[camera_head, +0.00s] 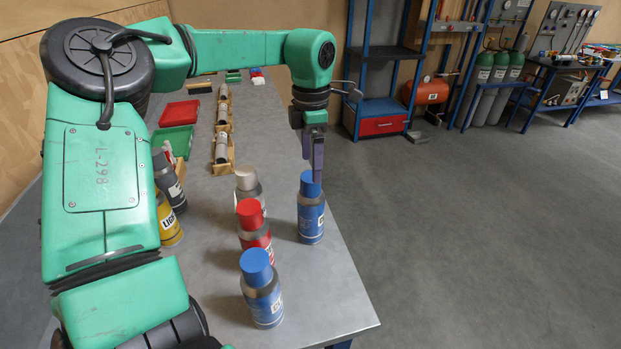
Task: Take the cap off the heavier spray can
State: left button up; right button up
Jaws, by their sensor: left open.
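My left gripper (314,168) points down over a blue-capped spray can (311,222) near the table's right edge. Its jaws are open, seen nearly edge-on; the fingertips overlap the top of the blue cap (311,184), and I cannot tell whether they touch it. That can stands upright, cap on. To its left stand a can with a pale cap (247,188), a red can with a red cap (254,232) and, nearest, another blue can with a blue cap (262,295). Which can is heavier cannot be seen. My right gripper is out of view.
A yellow can (168,222) and a dark can (172,186) stand at left, partly behind my arm. Wooden holders with cylinders (222,150), a green tray (172,141) and a red tray (179,113) lie farther back. The table's (335,290) front right corner is clear.

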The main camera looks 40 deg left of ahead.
aim_at(309, 176)
pick_arm(q)
jog(key=f+p, duration=0.1)
jog(key=f, duration=0.1)
jog(key=s+f+p, duration=0.1)
jog(key=f, duration=0.2)
jog(key=shift+f, duration=0.15)
jog(key=shift+w, duration=0.1)
jog(key=c, duration=1.3)
jog(key=shift+c, duration=0.4)
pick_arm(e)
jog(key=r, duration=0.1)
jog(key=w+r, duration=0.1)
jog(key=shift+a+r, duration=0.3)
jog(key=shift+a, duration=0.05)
